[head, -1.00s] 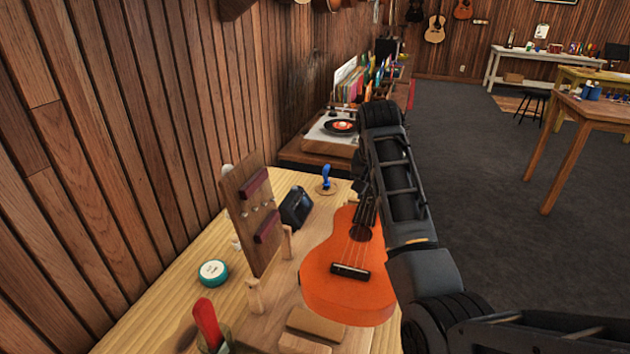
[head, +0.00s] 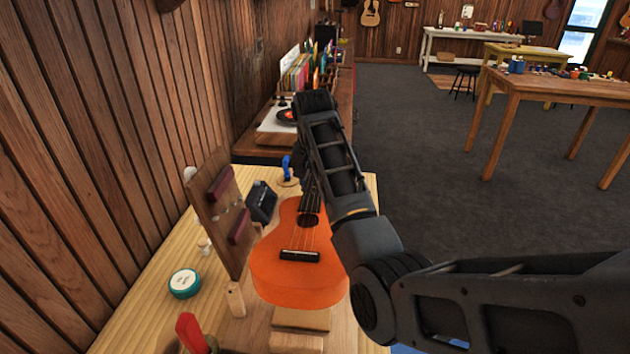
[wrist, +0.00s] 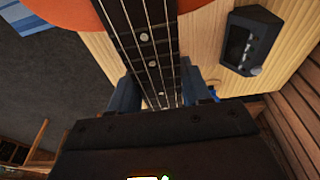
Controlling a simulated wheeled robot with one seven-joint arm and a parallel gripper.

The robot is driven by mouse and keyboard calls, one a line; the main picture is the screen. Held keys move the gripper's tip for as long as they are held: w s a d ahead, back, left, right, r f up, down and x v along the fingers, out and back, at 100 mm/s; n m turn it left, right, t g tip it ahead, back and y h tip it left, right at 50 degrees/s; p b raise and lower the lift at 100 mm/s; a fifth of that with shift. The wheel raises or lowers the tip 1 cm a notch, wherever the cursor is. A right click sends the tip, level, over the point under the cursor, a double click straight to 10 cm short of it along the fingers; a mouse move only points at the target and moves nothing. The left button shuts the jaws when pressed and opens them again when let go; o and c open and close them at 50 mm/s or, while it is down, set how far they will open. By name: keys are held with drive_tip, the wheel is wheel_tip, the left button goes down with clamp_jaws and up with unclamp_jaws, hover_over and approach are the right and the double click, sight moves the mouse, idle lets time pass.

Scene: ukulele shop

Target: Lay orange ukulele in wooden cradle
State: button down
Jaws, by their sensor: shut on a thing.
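The orange ukulele (head: 290,275) is face up in the head view, its body toward me and its neck pointing away. My gripper (wrist: 160,95) is shut on the ukulele's neck, with a finger on each side of the strings in the wrist view. In the head view my arm hides the gripper and part of the neck. The wooden cradle (head: 236,299) shows as a short post left of the body and pale blocks at its lower end. The body overlaps the cradle in the picture. I cannot tell whether they touch.
A tilted wooden board (head: 222,215) with dark red pads stands close left of the ukulele. A black box (head: 262,202), a blue-handled stand (head: 287,168), a teal round tin (head: 184,283) and a red-handled tool (head: 190,332) are on the bench. The wall borders the left; open floor lies right.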

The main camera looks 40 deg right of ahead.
drive_tip(key=shift+f, duration=0.55)
idle(0.5)
drive_tip(key=shift+f+b, duration=0.85)
drive_tip(key=shift+f, duration=1.45)
drive_tip(key=shift+f+b, duration=0.9)
drive_tip(key=shift+f, duration=1.4)
drive_tip(key=shift+c, duration=2.2)
unclamp_jaws()
drive_tip(key=shift+r, duration=0.1)
